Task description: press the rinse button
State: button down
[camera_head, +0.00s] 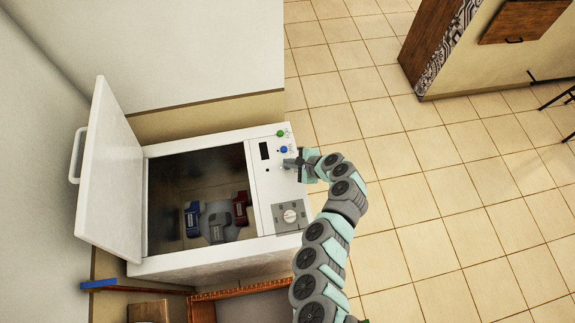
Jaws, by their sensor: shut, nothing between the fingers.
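A white top-opening machine (205,262) stands at the left with its lid (108,170) raised. Its control panel, on the right side of the top, has a green button (280,133), a blue button (284,149), a dark display (264,150) and a round dial (290,215). The labels are too small to read, so I cannot tell which button is rinse. My gripper (287,163) is shut and empty over the panel, just below the blue button in the picture. I cannot tell whether it touches the panel.
Several red, blue and grey items (218,220) lie in the machine's open dark tub. A wooden box (148,311) and an orange-edged frame (240,293) are below the machine. A wooden cabinet (437,40) stands at the upper right. The tiled floor (430,190) is clear.

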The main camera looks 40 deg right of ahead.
jog(key=shift+f+b, duration=0.5)
dwell(0.5)
jog(key=shift+r, duration=0.1)
jog(key=shift+r+p, duration=0.5)
jog(key=shift+r, duration=0.35)
jog(key=shift+r, duration=0.1)
jog(key=shift+r+p, duration=1.4)
jog(key=shift+r, duration=1)
